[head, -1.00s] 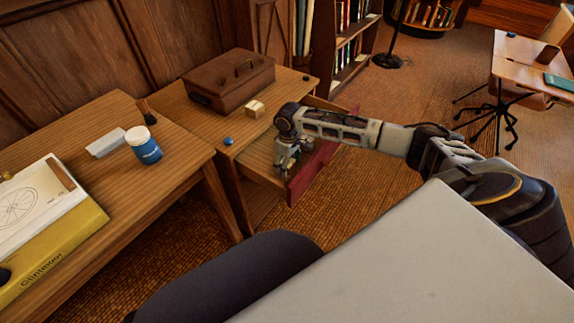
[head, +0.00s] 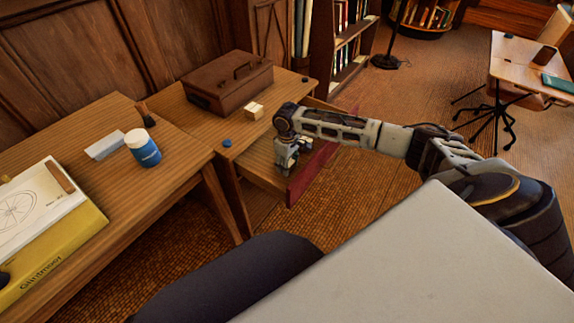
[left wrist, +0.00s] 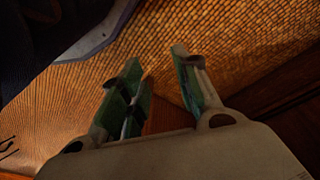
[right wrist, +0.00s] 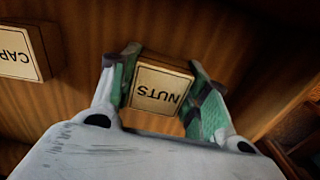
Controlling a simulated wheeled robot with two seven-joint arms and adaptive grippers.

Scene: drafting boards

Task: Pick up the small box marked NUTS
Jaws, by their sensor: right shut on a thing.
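The small box marked NUTS (right wrist: 160,88) is pale with dark letters and shows in the right wrist view between the fingers of my right gripper (right wrist: 165,82). The gripper is shut on it, inside the open drawer. In the head view my right gripper (head: 286,168) points down into the drawer (head: 262,167), and the NUTS box cannot be made out there. My left gripper (left wrist: 160,85) shows in the left wrist view, its fingers apart and empty above the woven floor. It is not in the head view.
A second small box with letters starting CAP (right wrist: 22,52) lies in the drawer beside the NUTS box. The red drawer front (head: 312,172) stands close to my right gripper. A brown case (head: 228,85), a small pale block (head: 254,111) and a blue lid (head: 227,142) are on the desk above.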

